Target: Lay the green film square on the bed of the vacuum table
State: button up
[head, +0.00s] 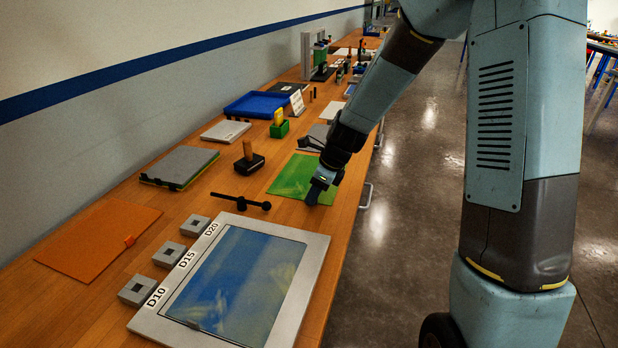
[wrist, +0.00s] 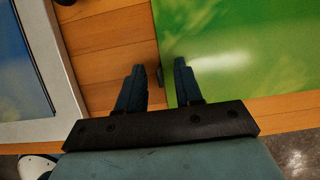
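The green film square (head: 291,176) lies flat on the wooden bench. In the wrist view the film (wrist: 240,50) fills the upper right, with a small dark tab (wrist: 160,76) at its left edge. My gripper (head: 316,192) points down at the film's near right part. In the wrist view my gripper (wrist: 158,72) is open, with one finger over bare wood and the other over the film; the tab shows between them. A grey-framed panel with a blue bed, apparently the vacuum table (head: 318,256), is nearer the camera. Its frame (wrist: 68,70) shows at left in the wrist view.
Grey blocks (head: 169,254) stand beside labels D10, D15 and D20. An orange sheet (head: 98,240) lies at left. A black bar with knobs (head: 240,201) lies between film and panel. A wooden-handled black tool (head: 249,160) stands left of the film. The blue bed looks clear.

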jog(key=shift+a+f, duration=0.1)
jog(key=shift+f, duration=0.15)
grip_shut()
dwell(0.3)
